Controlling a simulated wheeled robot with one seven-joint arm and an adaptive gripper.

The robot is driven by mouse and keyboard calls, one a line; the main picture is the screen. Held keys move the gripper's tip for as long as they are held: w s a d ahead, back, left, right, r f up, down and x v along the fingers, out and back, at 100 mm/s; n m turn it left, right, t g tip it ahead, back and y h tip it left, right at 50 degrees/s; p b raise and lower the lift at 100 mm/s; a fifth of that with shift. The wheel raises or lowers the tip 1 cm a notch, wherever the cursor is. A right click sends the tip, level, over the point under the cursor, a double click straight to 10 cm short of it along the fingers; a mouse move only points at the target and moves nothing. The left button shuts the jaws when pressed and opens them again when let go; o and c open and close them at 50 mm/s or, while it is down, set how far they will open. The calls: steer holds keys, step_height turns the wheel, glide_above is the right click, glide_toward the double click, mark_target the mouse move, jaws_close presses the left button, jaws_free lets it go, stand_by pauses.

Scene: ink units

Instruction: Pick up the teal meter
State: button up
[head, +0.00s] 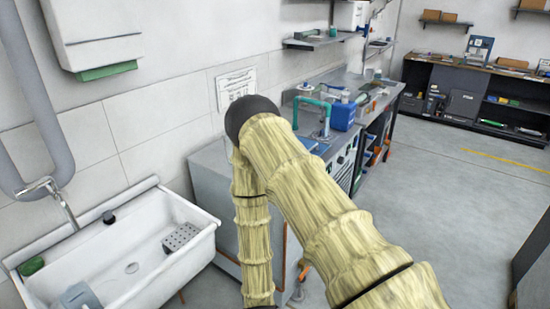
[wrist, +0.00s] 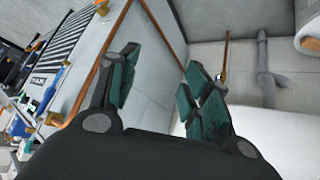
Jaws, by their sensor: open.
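I cannot make out a teal meter for certain in either view. In the head view, a small teal-green item (head: 308,33) lies on the wall shelf, too small to identify. My gripper (wrist: 160,82) shows in the wrist view with dark fingers and teal pads. It is open, with a wide gap and nothing between the pads. In the head view my arm hides part of the bench, and the gripper itself is not visible.
A white sink (head: 130,262) stands at lower left. A grey workbench (head: 345,88) along the wall holds a blue jug (head: 342,114), a teal bent pipe (head: 311,102) and clutter. A dark shelving unit (head: 465,104) stands at the back right. The floor (head: 440,190) at right is clear.

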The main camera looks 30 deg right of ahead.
steer(key=w+d+r+m+t+h+p, duration=0.25)
steer(key=w+d+r+h, duration=0.2)
steer(key=w+r, duration=0.8)
steer(key=w+d+r+m+g+h+p, duration=0.15)
steer(key=w+d+r+m+h, duration=0.3)
steer(key=r, duration=0.55)
steer(key=w+d+r+m+g+h+p, duration=0.1)
steer(key=w+d+r+m+h+p, duration=0.25)
steer(key=r, duration=0.65)
steer(key=shift+g+h, duration=0.3)
steer(key=shift+h, duration=0.05)
steer(key=p+x, duration=0.3)
steer(key=x, duration=0.7)
steer(key=shift+d+r, duration=0.15)
steer(key=shift+d, duration=0.2)
steer(key=shift+p+x, duration=0.5)
steer(key=shift+x, duration=0.3)
jaws_close()
